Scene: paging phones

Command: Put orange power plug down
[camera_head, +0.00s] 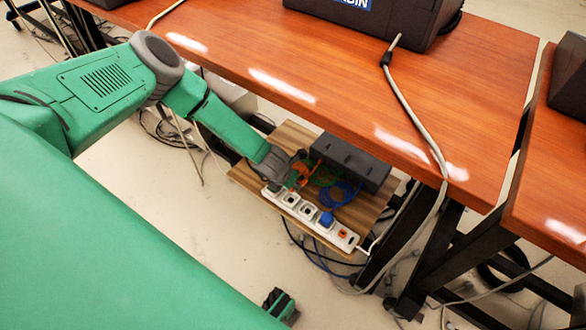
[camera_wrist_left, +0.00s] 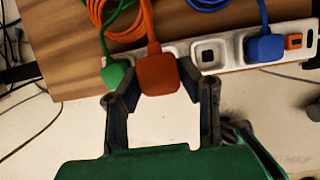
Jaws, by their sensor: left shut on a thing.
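My left gripper (camera_wrist_left: 158,92) is shut on the orange power plug (camera_wrist_left: 157,75), which sits between its fingers. In the head view this gripper (camera_head: 280,172) is at the left end of the white power strip (camera_head: 327,228). The plug is over or against the strip (camera_wrist_left: 222,54); I cannot tell whether it is seated in a socket. Its orange cable (camera_wrist_left: 151,22) runs up and away from it. A green plug (camera_wrist_left: 114,74) is close on its left. A dark green-and-black part, possibly my right gripper (camera_head: 281,304), shows at the bottom; its fingers are unclear.
A blue plug (camera_wrist_left: 265,47) sits in the strip near its right end, with empty sockets between. A dark box (camera_head: 350,161) stands behind on the wooden shelf (camera_head: 355,213). Loose cables hang around the shelf.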

